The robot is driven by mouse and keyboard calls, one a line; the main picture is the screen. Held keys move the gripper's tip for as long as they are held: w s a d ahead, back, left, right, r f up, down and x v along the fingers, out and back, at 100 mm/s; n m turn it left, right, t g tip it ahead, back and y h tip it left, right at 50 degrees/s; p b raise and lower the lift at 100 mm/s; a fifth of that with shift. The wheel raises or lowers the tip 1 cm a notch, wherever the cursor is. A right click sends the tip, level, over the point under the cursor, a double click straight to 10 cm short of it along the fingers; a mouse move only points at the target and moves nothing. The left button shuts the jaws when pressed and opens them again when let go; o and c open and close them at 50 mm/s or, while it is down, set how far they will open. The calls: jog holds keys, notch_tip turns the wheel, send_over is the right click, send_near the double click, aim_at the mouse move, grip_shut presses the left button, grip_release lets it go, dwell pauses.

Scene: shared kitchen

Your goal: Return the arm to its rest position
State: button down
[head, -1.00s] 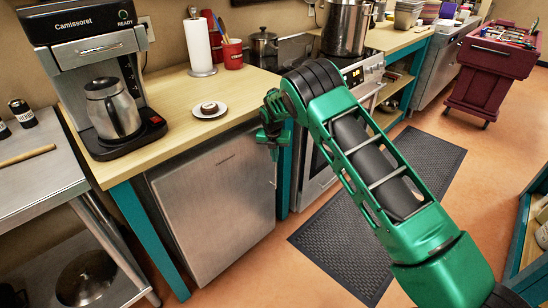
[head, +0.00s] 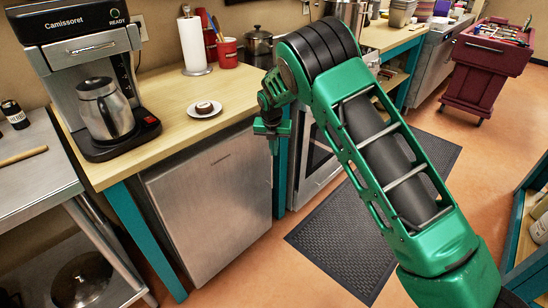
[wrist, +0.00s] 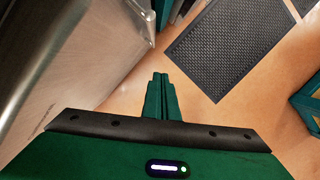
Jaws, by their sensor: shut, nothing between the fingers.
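My green arm reaches up from the lower right of the head view, bends at a black joint and comes back down toward the counter's front edge. My gripper (head: 272,142) hangs at the end, in front of the counter's right corner. In the wrist view my gripper (wrist: 160,78) points down over the orange floor (wrist: 135,95). Its two fingers are together, with nothing between them.
The wooden counter (head: 175,95) holds a coffee machine (head: 85,75), a plate with a small cake (head: 207,108) and a paper towel roll (head: 193,45). A steel appliance front (head: 210,200) is below. A dark mat (head: 345,250) lies on the floor; a maroon cart (head: 485,65) stands at the back right.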

jog(key=s+d+r+m+g, duration=0.1)
jog(key=s+d+r+m, duration=0.6)
jog(key=d, duration=0.3)
jog(key=s+d+r+m, duration=0.6)
jog(key=d, duration=0.3)
jog(key=s+d+r+m+g, duration=0.1)
jog(key=s+d+r+m, duration=0.6)
jog(key=d, duration=0.3)
jog(key=s+d+m, duration=0.3)
jog(key=s+m, duration=0.7)
jog(key=s, duration=0.7)
jog(key=s+d+r+m, duration=0.1)
jog(key=s+d+m, duration=0.2)
jog(key=s+m, duration=0.7)
jog(key=s, duration=0.7)
jog(key=shift+d+g+y, duration=0.3)
jog(key=shift+d+y, duration=0.05)
jog(key=shift+y, duration=0.05)
jog(key=shift+r, duration=0.1)
